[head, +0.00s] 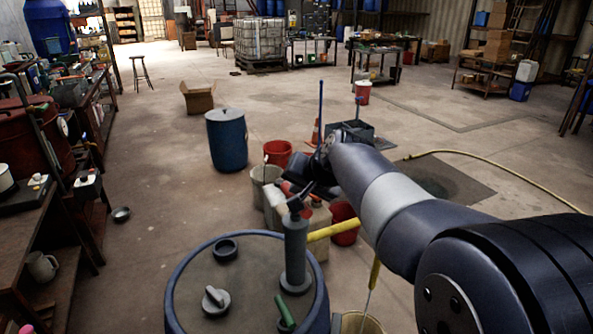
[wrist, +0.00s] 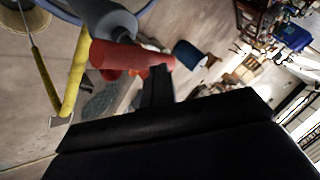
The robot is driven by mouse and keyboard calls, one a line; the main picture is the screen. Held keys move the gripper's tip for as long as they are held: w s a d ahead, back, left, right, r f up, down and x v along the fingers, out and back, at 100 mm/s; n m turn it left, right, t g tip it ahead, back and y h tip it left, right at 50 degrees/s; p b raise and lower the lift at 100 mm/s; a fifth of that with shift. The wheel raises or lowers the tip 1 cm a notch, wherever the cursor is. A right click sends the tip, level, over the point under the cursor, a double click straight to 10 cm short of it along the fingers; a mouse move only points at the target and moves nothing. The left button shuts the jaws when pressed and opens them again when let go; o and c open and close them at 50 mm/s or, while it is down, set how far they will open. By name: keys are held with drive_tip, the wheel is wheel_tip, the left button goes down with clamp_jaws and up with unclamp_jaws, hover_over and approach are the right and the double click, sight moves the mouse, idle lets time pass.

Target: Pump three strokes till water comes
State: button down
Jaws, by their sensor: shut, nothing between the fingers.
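A dark grey hand pump (head: 295,255) stands upright on the lid of a blue drum (head: 180,305) in the head view. Its yellow spout (head: 332,230) points right. A bucket (head: 358,323) stands at the drum's right, under a hanging yellow piece (head: 374,275); I cannot tell whether water runs there. In the wrist view the pump's red handle (wrist: 118,57) lies just left of my gripper (wrist: 158,72), with the grey pump body (wrist: 105,18) and yellow spout (wrist: 72,80) beyond. My gripper (head: 311,189) is shut and empty beside the pump's top; contact with the handle is unclear.
Canisters and red buckets (head: 278,153) crowd behind the pump. Another blue drum (head: 227,140) stands further back, near an open cardboard box (head: 197,96). A cluttered bench (head: 40,215) lines the left.

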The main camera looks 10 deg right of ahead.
drive_tip(key=shift+f+b, duration=0.45)
drive_tip(key=shift+f, duration=0.35)
drive_tip(key=shift+r, duration=0.1)
drive_tip(key=shift+r+p, duration=2.85)
drive_tip(key=shift+r, duration=0.75)
wheel_tip(320, 180, up, 6)
drive_tip(key=p, duration=0.4)
drive_tip(key=shift+p, duration=0.4)
